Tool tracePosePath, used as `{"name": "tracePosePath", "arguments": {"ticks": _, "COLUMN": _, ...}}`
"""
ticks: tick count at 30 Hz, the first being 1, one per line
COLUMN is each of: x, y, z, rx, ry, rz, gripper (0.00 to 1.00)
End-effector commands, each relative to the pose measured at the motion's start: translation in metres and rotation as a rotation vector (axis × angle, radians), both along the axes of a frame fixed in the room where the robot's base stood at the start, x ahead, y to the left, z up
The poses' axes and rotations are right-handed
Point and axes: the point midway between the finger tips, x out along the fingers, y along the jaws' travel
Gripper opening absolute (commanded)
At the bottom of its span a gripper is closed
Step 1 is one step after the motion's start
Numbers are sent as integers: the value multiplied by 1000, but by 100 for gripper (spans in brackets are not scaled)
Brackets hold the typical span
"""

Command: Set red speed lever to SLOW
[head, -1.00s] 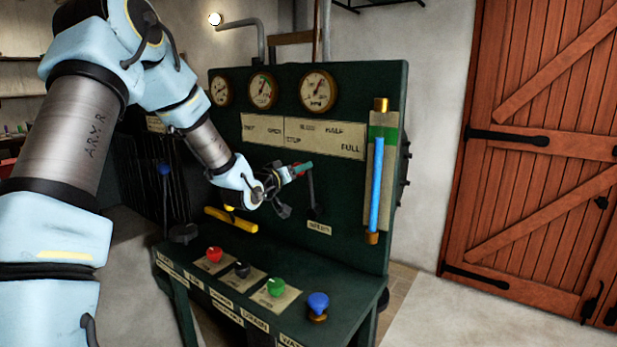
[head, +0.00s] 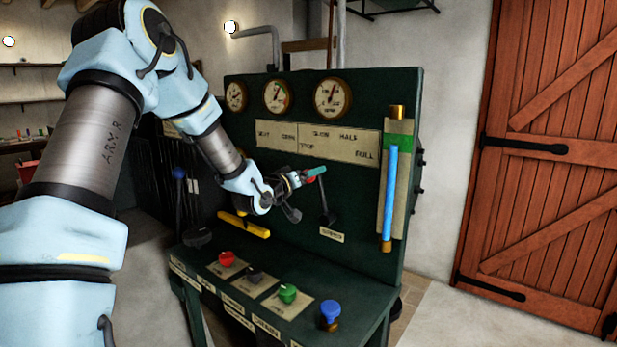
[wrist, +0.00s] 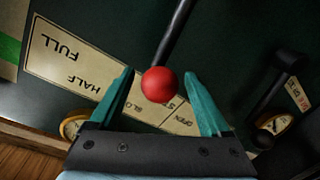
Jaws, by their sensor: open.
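The red speed lever has a round red knob (wrist: 159,84) on a black shaft (wrist: 176,38). In the head view its shaft (head: 323,203) rises from the panel above a small SPEED label (head: 332,235), leaning slightly left. My gripper (head: 312,174) is at the lever's top, with a bit of red showing beside the teal fingers. In the wrist view the open fingers (wrist: 159,78) stand either side of the knob, with gaps showing on both sides. The scale plate (head: 345,142) above the lever reads STOP, SLOW, HALF and FULL; it appears upside down in the wrist view, partly hidden by the fingers.
A yellow handle (head: 245,225) sits left below my gripper. The bench below carries a red knob (head: 227,259), a black knob (head: 255,274), a green knob (head: 288,293) and a blue knob (head: 330,312). A blue gauge tube (head: 390,197) stands to the right. Another black lever (wrist: 277,88) shows in the wrist view.

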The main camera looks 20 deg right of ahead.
Motion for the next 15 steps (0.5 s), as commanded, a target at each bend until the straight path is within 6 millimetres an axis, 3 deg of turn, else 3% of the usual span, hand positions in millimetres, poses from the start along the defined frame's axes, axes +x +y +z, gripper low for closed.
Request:
{"name": "tracePosePath", "arguments": {"ticks": 5, "x": -10, "y": 16, "z": -2, "rx": 2, "ry": -1, "rz": 2, "gripper": 81}}
{"name": "tracePosePath", "arguments": {"ticks": 15, "x": -47, "y": 69, "z": 2, "rx": 1, "ry": -2, "rz": 2, "gripper": 81}}
